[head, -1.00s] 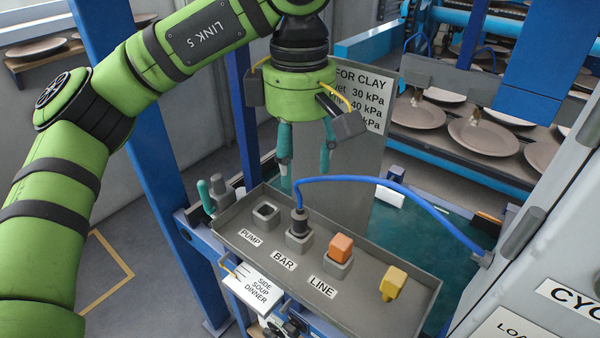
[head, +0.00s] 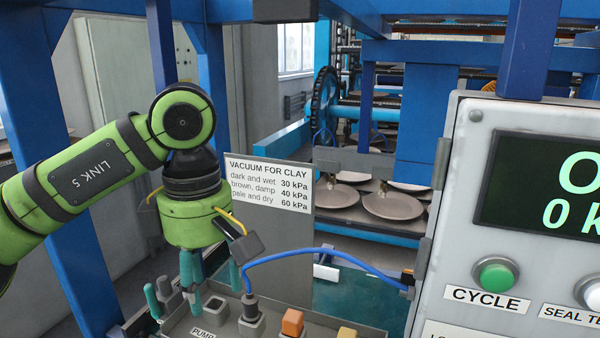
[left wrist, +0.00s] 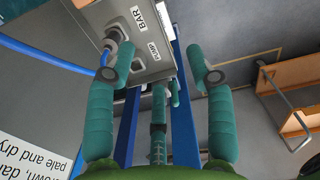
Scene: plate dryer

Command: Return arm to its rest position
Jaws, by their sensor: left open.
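My left arm, green with dark bands, comes in from the left of the head view. Its left gripper (head: 212,280) points down above the left end of the grey tray (head: 190,326). The teal fingers are apart with nothing between them. The left wrist view shows both fingers (left wrist: 160,72) spread, with the tray's PUMP and BAR labels beyond them. A blue hose (head: 320,254) runs from the black plug (head: 250,307) in a tray socket to the panel at right. My right gripper is in neither view.
The vacuum sign (head: 268,185) stands just right of my left gripper. An orange block (head: 292,322) and a yellow piece (head: 346,333) sit in the tray. Blue posts (head: 70,220) stand behind my arm. The control panel (head: 465,240) fills the right side. Plates (head: 392,205) lie behind.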

